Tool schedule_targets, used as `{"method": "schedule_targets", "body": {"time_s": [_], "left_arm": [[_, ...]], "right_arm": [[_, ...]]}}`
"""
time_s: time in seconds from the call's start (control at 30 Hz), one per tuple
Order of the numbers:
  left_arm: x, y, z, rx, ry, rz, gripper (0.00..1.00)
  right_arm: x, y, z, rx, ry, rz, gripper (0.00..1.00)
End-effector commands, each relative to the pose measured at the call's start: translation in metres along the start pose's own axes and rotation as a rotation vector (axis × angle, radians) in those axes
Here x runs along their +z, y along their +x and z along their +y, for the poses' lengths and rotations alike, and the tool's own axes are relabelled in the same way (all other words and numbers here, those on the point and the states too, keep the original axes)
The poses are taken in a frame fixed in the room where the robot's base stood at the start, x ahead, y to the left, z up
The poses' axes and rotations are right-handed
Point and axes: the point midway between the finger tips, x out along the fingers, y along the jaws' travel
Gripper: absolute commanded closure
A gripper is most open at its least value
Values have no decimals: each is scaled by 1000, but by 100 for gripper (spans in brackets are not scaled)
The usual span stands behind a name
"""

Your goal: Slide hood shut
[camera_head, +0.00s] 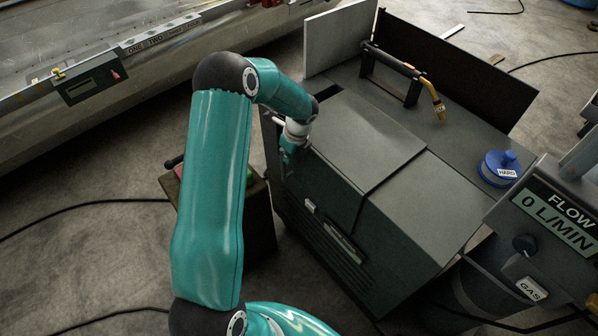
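The hood appears to be the dark grey cover (357,142) on top of a box-shaped machine in the middle right. A second grey panel (436,203) lies beside it, with a dark seam between the two. I cannot tell which panel slides. My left arm comes up from the bottom and bends over to the right. My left gripper (289,157) points down at the machine's upper left edge, close beside the hood. Its fingers are small and partly hidden by the wrist, so I cannot tell whether they touch the hood. My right gripper is not in view.
A torch (438,100) rests on a black stand (391,71) behind the hood. A blue round container (499,167) marked HARD stands at right. A FLOW panel (555,219) reads 0 L/MIN at far right. A small dark box (259,222) stands left of the machine. Cables cross the floor.

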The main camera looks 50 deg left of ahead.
Motion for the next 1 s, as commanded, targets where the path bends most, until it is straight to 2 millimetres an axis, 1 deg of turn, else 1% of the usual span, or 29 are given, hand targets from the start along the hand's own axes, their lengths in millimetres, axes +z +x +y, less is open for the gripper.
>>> {"method": "schedule_targets", "body": {"time_s": [0.03,0.1,0.2,0.33,0.5,0.83,1.0], "left_arm": [[14,1,-3,0,-5,-2,100],[28,5,-6,0,-3,-2,100],[44,9,-9,-1,-2,-1,100],[55,13,-13,-2,0,-1,100],[61,14,-14,-4,2,-3,100],[64,14,-15,-8,1,-8,100],[65,6,-15,-9,0,-9,100]], "right_arm": [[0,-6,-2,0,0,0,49],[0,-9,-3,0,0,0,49],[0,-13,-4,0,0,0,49],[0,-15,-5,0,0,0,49],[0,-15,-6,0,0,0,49],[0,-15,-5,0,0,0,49],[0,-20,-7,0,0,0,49]]}}
